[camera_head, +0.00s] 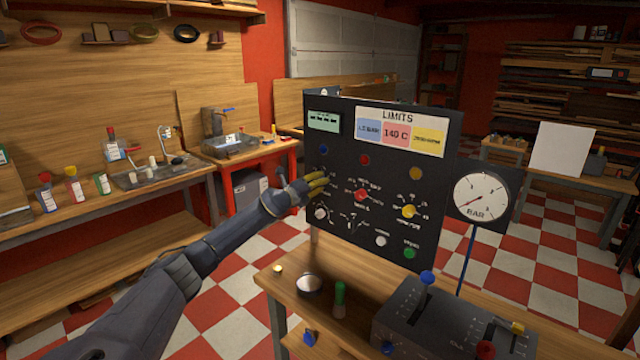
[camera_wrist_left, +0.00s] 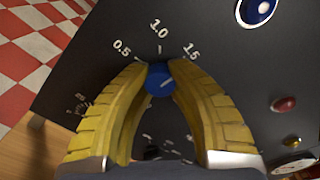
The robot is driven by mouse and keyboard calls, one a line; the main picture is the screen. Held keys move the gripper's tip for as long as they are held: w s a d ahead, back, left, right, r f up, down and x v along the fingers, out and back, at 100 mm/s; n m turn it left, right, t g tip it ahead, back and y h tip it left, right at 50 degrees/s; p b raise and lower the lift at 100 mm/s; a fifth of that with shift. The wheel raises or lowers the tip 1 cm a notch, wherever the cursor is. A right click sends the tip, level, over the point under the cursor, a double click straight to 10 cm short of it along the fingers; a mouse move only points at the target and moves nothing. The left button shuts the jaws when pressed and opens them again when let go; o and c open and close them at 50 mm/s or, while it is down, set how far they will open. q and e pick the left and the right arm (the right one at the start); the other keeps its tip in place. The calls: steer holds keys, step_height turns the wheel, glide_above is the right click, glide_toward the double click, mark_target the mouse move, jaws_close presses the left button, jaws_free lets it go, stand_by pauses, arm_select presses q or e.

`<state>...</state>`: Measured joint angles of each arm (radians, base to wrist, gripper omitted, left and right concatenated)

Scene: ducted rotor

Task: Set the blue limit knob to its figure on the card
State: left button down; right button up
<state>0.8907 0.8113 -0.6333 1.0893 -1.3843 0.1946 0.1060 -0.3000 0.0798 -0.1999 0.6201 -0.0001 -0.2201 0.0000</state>
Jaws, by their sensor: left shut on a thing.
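The blue limit knob (camera_wrist_left: 158,78) is on the black panel (camera_head: 345,165), under a scale marked 0.5, 1.0 and 1.5. A pale mark shows on its right side; I cannot tell the exact setting. My left gripper (camera_wrist_left: 160,80) has its yellow fingers shut on the knob, one on each side. In the head view the gripper (camera_head: 318,183) hides the knob. The LIMITS card (camera_head: 400,118) at the panel's top has a blue field (camera_head: 369,131) with a blurred bar figure, a red field reading 140 C and a blurred yellow field. My right gripper is out of view.
A red knob (camera_head: 361,196) and a yellow knob (camera_head: 408,211) sit to the right on the panel. A round BAR gauge (camera_head: 482,196) stands beside it. A lever box (camera_head: 450,325) and a green-topped item (camera_head: 339,298) are on the bench in front.

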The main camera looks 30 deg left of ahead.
arm_select(q)
steer(key=shift+d+f, duration=0.1)
steer(key=shift+f, duration=0.05)
steer(key=c, duration=1.1)
jaws_free()
steer(key=shift+o, duration=0.2)
steer(key=s+a, duration=0.2)
steer(key=s, duration=1)
